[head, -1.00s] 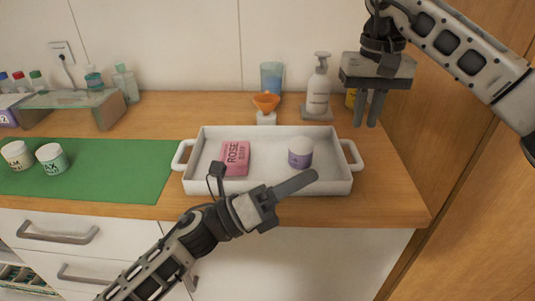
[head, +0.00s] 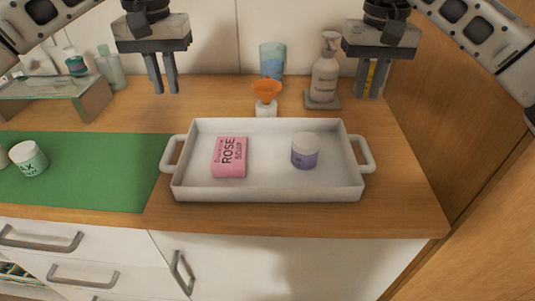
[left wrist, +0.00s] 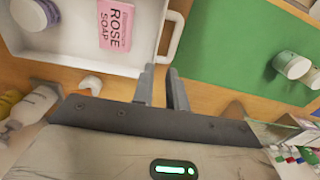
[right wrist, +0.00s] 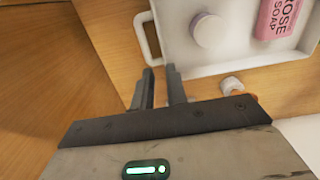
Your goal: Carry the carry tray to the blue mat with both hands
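The white carry tray (head: 266,194) rests flat on the wooden counter, with a handle at each end. A pink rose soap box (head: 229,158) and a purple jar with a white lid (head: 305,151) stand in it. My left gripper (head: 164,88) is open and empty above the counter, behind the tray's left end; its fingers point down near the left handle in the left wrist view (left wrist: 177,38). My right gripper (head: 371,92) is open and empty behind the right handle (head: 366,155).
A white jar (head: 29,158) stands on the green mat. A glass shelf (head: 50,90) is at the back left. A wooden wall rises at the right.

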